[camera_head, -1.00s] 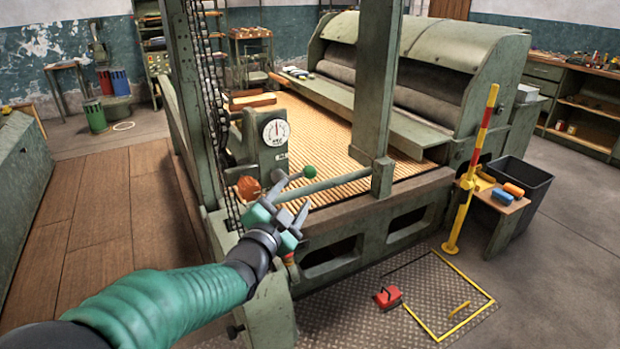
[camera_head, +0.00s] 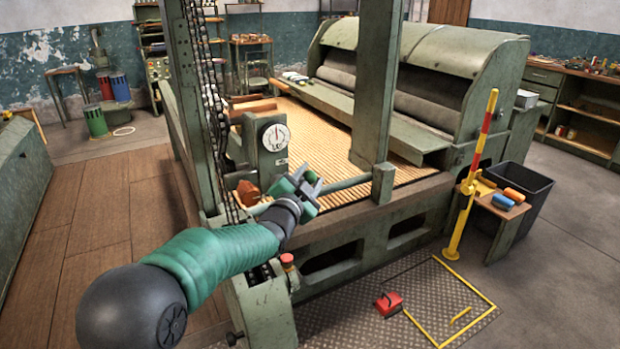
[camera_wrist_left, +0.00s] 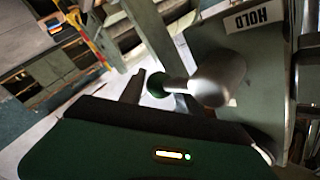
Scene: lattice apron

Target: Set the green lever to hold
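The green lever's ball knob (camera_head: 310,177) shows at the front of the machine, partly covered by my left gripper (camera_head: 309,181). In the left wrist view the green knob (camera_wrist_left: 156,85) sits on a short pale rod that runs to a rounded metal hub (camera_wrist_left: 218,80). A white "HOLD" label (camera_wrist_left: 254,17) is on the green housing beyond the hub. My left gripper's dark fingers (camera_wrist_left: 162,97) stand apart around the knob and rod; gaps show, and I cannot tell whether they touch. My right gripper is not in view.
A green post (camera_head: 375,85) and a hanging chain (camera_head: 212,110) flank the lever. A dial box (camera_head: 275,150) stands behind it and a brown-orange knob (camera_head: 247,192) to its left. A red case (camera_head: 388,302) lies on the floor plate; a yellow-red post (camera_head: 470,190) stands right.

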